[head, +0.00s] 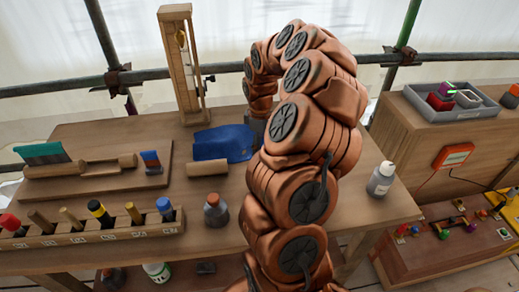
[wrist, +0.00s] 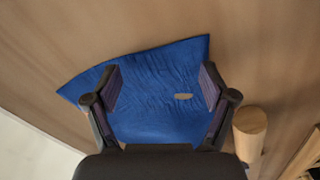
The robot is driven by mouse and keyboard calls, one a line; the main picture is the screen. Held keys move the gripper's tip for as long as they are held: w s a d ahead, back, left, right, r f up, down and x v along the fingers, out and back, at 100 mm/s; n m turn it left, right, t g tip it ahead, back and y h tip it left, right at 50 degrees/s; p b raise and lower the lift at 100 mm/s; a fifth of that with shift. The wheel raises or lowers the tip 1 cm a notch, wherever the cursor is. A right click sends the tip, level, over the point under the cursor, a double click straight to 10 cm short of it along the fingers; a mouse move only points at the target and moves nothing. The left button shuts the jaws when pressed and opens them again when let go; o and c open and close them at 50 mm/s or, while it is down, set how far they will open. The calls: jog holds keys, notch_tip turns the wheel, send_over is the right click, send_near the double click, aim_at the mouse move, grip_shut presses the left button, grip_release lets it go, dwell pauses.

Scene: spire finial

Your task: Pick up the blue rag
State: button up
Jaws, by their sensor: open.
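The blue rag (head: 222,143) lies spread on the wooden workbench, left of my copper-coloured arm in the head view. In the wrist view the rag (wrist: 155,112) fills the middle, with a wrinkled surface and a small tan spot on its right half. My gripper (wrist: 160,82) is open above the rag, its two fingers apart and nothing held between them. Rag shows between and beyond the fingers. I cannot tell the exact height of the fingertips over it. In the head view the fingers are mostly hidden by my arm.
A wooden cylinder (head: 207,168) lies close to the rag, near the right finger in the wrist view (wrist: 250,132). A tall wooden stand (head: 184,70) rises behind. A tool rack (head: 95,236), a bottle (head: 216,210) and a white bottle (head: 381,179) stand on the bench.

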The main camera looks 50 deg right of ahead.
jog(key=shift+f, duration=0.2)
jog(key=shift+f+b, duration=0.25)
jog(key=shift+b, duration=0.05)
jog(key=shift+c, duration=0.7)
jog(key=c, duration=0.4)
notch_tip(320, 180, up, 4)
jog(key=shift+r+p, duration=0.1)
jog(key=shift+p, duration=0.65)
jog(key=c, duration=1)
notch_tip(320, 180, up, 8)
jog(key=shift+f+p, duration=0.15)
jog(key=shift+p, duration=1.1)
grip_shut()
